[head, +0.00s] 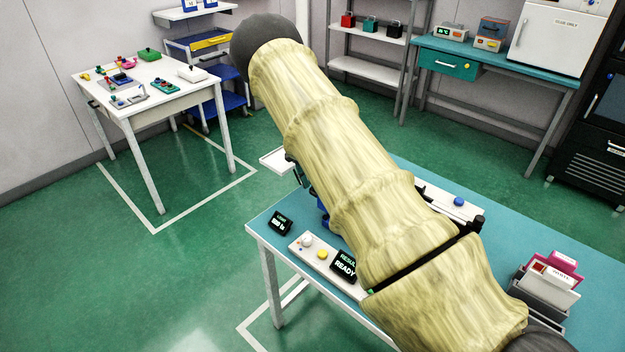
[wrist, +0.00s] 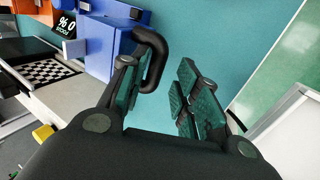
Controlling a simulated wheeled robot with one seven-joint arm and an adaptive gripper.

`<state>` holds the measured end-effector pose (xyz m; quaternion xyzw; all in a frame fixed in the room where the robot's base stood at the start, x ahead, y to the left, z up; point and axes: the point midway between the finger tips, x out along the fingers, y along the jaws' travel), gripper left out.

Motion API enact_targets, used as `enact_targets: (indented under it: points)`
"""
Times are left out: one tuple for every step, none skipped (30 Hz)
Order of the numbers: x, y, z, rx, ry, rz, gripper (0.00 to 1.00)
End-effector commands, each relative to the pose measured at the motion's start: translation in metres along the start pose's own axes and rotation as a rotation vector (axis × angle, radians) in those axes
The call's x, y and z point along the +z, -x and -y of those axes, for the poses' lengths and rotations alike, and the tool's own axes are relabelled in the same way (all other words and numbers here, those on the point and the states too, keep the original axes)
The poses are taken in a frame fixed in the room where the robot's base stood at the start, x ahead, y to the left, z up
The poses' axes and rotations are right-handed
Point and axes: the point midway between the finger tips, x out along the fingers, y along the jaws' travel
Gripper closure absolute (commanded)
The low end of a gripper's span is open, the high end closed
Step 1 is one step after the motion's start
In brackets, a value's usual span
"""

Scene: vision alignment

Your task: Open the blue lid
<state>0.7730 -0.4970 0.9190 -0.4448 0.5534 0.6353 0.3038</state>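The blue lid or housing (wrist: 105,45) stands at upper left in the wrist view, with a black looped handle (wrist: 158,60) on its right side. In the head view only slivers of blue (head: 323,207) show beside my sleeved arm, which hides the rest. My gripper (wrist: 160,98) is open, its two teal-padded fingers apart. The handle is just beyond the left finger and partly overlapped by it, at the left of the gap. I cannot tell whether they touch.
A checkerboard plate (wrist: 45,71) lies left of the blue part. A small display (wrist: 66,24) is behind it.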

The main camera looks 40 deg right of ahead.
Motion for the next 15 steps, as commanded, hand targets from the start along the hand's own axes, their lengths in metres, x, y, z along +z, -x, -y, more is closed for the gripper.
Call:
enact_targets:
  points:
    - [0.0054,-0.0162,-0.0034,0.02,0.0,0.019,0.63]
    - [0.0053,-0.0162,-0.0035,0.02,0.0,0.019,0.63]
    - [0.0053,-0.0162,-0.0036,0.021,0.0,0.019,0.63]
    - [0.0052,-0.0162,-0.0037,0.021,0.0,0.019,0.63]
    - [0.0052,-0.0162,-0.0037,0.021,0.0,0.019,0.63]
    - [0.0053,-0.0161,-0.0037,0.021,-0.001,0.019,0.63]
    - [0.0053,-0.0161,-0.0037,0.021,-0.001,0.019,0.63]
    - [0.0053,-0.0161,-0.0037,0.021,-0.001,0.019,0.63]
    - [0.0054,-0.0161,-0.0036,0.021,-0.001,0.019,0.63]
    - [0.0054,-0.016,-0.0036,0.021,-0.001,0.019,0.63]
    - [0.0054,-0.016,-0.0036,0.021,-0.001,0.019,0.63]
    - [0.0055,-0.016,-0.0035,0.021,-0.001,0.019,0.63]
    - [0.0055,-0.016,-0.0035,0.021,-0.001,0.018,0.63]
    - [0.0055,-0.016,-0.0035,0.021,0.0,0.018,0.63]
    - [0.0055,-0.016,-0.0035,0.021,0.0,0.018,0.63]
